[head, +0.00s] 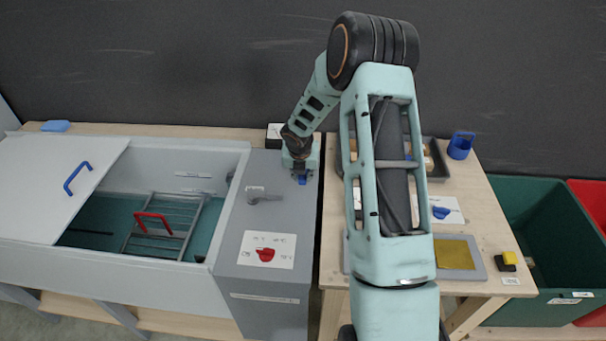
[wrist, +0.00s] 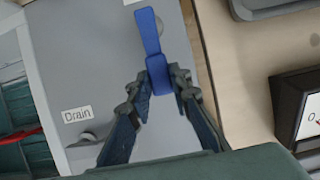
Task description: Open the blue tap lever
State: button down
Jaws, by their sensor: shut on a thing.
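The blue tap lever (wrist: 148,32) runs upward from between my fingertips in the wrist view, over the grey top of the cabinet. In the head view only a small blue part of it (head: 302,180) shows below my gripper. My gripper (wrist: 160,82) is shut on the near end of the lever, one finger on each side. In the head view my gripper (head: 300,162) is at the back right of the grey cabinet (head: 232,230). The tap's body is not clearly seen.
A "Drain" label (wrist: 77,115) lies left of my gripper. Left is a tank with a white lid (head: 55,180). Right is a wooden table (head: 490,225), then a green bin (head: 535,225).

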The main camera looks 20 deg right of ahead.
jog(key=shift+d, duration=0.1)
dwell(0.6)
jog(key=c, duration=1.8)
grip_release()
jog(key=shift+o, duration=0.2)
jog(key=shift+r, duration=0.15)
jog(key=v, duration=1.2)
